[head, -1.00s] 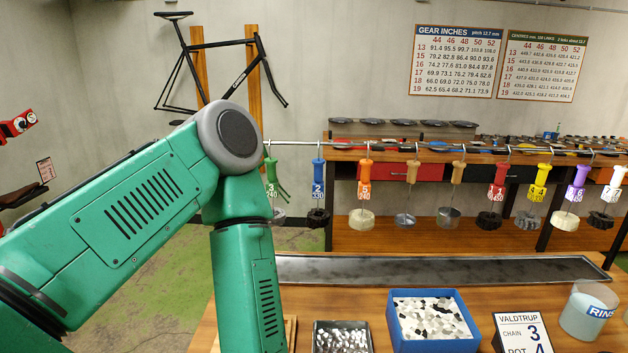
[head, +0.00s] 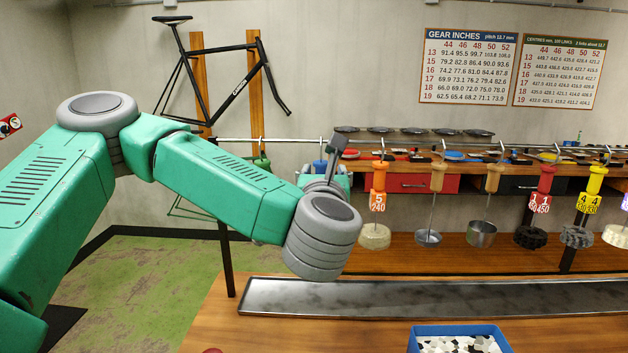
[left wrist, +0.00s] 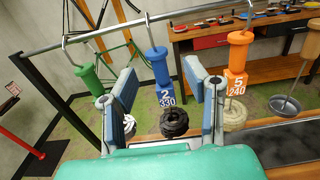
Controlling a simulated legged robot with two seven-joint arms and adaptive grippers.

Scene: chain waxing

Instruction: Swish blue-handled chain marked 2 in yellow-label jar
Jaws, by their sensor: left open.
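The blue handle marked 2 and 330 (left wrist: 160,68) hangs from the rail by a hook in the left wrist view, with a dark coiled chain (left wrist: 174,122) below it. In the head view only a bit of the blue handle (head: 320,165) shows behind my gripper. My left gripper (left wrist: 160,92) is open, with one finger on each side of the blue handle's tag. I cannot tell whether either finger touches it. The gripper also shows in the head view (head: 328,172), largely hidden by my wrist. No yellow-label jar and no right gripper are in view.
A green handle (left wrist: 87,72) hangs left of the blue one and an orange handle marked 5 (left wrist: 238,55) hangs right. More handles hang along the rail (left wrist: 110,40). A long metal tray (head: 430,298) and a blue box (head: 462,332) are on the bench below.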

